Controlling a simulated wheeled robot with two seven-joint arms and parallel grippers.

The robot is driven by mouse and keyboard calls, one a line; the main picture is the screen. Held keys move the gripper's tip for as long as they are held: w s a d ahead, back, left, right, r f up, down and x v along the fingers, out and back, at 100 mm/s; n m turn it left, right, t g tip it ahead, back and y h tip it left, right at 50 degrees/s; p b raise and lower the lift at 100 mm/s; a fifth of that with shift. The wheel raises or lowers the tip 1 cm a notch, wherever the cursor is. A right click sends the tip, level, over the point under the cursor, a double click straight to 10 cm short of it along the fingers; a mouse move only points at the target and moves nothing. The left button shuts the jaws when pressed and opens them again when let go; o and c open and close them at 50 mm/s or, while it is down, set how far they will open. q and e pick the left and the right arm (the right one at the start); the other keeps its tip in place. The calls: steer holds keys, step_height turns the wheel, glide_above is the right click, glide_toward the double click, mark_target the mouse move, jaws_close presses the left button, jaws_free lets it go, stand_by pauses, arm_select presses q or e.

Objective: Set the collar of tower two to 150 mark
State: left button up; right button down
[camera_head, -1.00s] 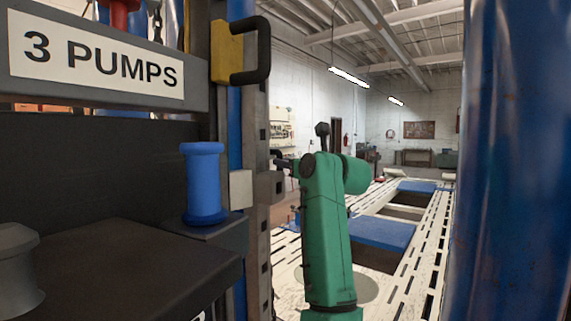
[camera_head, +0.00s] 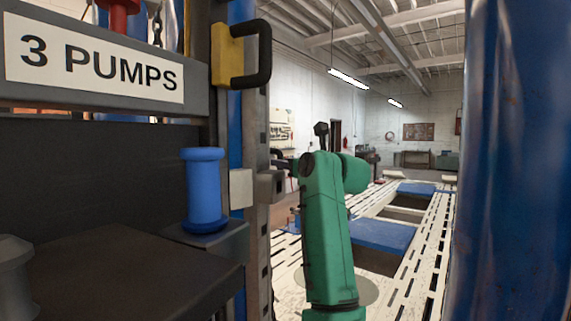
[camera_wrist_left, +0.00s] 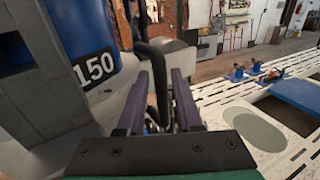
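My left arm is the green one in the head view; its dark gripper (camera_head: 281,165) is partly hidden by a grey block (camera_head: 270,186) on the slotted post. In the left wrist view the gripper's two fingers (camera_wrist_left: 160,105) stand apart, with a black bar-like handle (camera_wrist_left: 153,72) reaching between them. I cannot tell whether they touch it. Behind the bar is a pale grey rounded block (camera_wrist_left: 172,60). A "150" mark (camera_wrist_left: 95,66) shows in white on black, on a blue surface left of the fingers. Which part is tower two's collar is unclear. My right gripper is out of view.
A "3 PUMPS" sign (camera_head: 95,65), a yellow bracket with black handle (camera_head: 240,55) and a blue spool (camera_head: 204,190) stand close at left. A large blue column (camera_head: 515,160) blocks the right. A pale slotted frame bench (camera_head: 425,235) extends behind my arm.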

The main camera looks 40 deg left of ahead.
arm_select(q)
steer(key=b+v, duration=0.5)
steer(key=v, duration=0.9)
steer(key=shift+d, duration=0.15)
